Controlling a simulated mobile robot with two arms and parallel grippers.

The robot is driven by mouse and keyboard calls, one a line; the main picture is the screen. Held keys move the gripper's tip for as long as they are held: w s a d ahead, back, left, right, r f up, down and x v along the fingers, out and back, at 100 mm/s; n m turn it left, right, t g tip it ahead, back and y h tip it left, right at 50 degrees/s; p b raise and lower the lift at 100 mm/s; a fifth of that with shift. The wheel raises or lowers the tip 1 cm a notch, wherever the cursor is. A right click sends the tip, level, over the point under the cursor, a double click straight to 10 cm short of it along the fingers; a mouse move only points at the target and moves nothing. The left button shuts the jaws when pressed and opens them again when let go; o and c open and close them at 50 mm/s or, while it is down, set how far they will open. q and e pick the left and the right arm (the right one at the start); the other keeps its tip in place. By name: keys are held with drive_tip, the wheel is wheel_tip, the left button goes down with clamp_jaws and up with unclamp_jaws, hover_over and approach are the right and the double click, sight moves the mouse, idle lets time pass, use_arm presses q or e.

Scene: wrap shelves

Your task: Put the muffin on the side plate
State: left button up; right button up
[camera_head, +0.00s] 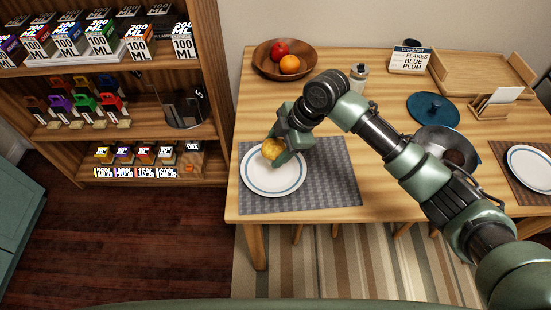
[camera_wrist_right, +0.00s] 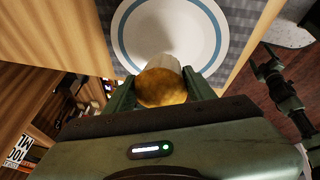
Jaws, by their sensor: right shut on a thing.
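The golden-brown muffin (camera_head: 271,149) is held in my right gripper (camera_head: 279,154), above the upper part of a white plate (camera_head: 270,183) with a blue ring. The plate lies on a grey woven placemat (camera_head: 335,180) at the table's left end. In the right wrist view the muffin (camera_wrist_right: 162,82) sits between the two green fingers (camera_wrist_right: 166,90), with the plate (camera_wrist_right: 170,30) beyond it. I cannot tell whether the muffin touches the plate.
A wooden bowl (camera_head: 262,62) with red and orange fruit stands at the back left. A stocked shelf (camera_head: 212,40) stands left of the table.

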drive_tip(key=shift+f, duration=2.65)
drive_tip(key=shift+f, duration=0.15)
drive_tip(key=o, duration=1.4)
drive_tip(key=v, duration=1.2)
